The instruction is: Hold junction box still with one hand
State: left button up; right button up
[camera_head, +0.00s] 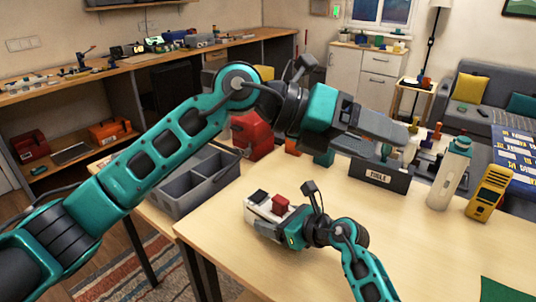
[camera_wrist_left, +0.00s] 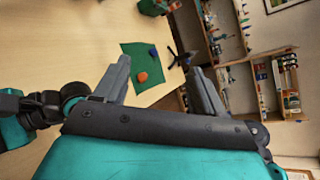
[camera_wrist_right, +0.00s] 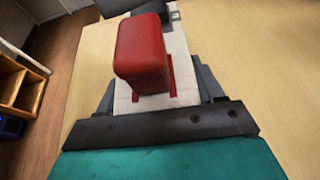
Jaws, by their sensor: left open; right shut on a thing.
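The junction box (camera_head: 254,216) is white with a red block (camera_head: 280,204) and a black part on top. It sits on the table near its left edge in the head view. My right gripper (camera_head: 268,229) is shut on it, one finger along each side. In the right wrist view the white box (camera_wrist_right: 181,58) lies between the fingers under the large red block (camera_wrist_right: 142,55), which hides part of it. My left gripper (camera_head: 388,130) is raised above the far part of the table. In the left wrist view its fingers (camera_wrist_left: 160,88) are apart with nothing between them.
A grey divided bin (camera_head: 190,185) stands left of the box. A dark tools holder (camera_head: 378,178), a white bottle (camera_head: 449,175) and a yellow meter (camera_head: 489,193) stand along the far side. A green mat (camera_head: 505,291) lies at right. The table's middle is clear.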

pick_arm(q)
jog(key=w+a+f+t+y, duration=0.2)
jog(key=w+a+f+y, duration=0.3)
jog(key=a+f+y, duration=0.2)
jog(key=n+t+y, duration=0.1)
jog(key=t+y, duration=0.1)
jog(key=y, duration=0.3)
send_near(280, 198)
jog(key=x, duration=0.8)
jog(key=shift+f, duration=0.25)
jog(key=shift+c, duration=0.4)
jog(key=c, duration=1.1)
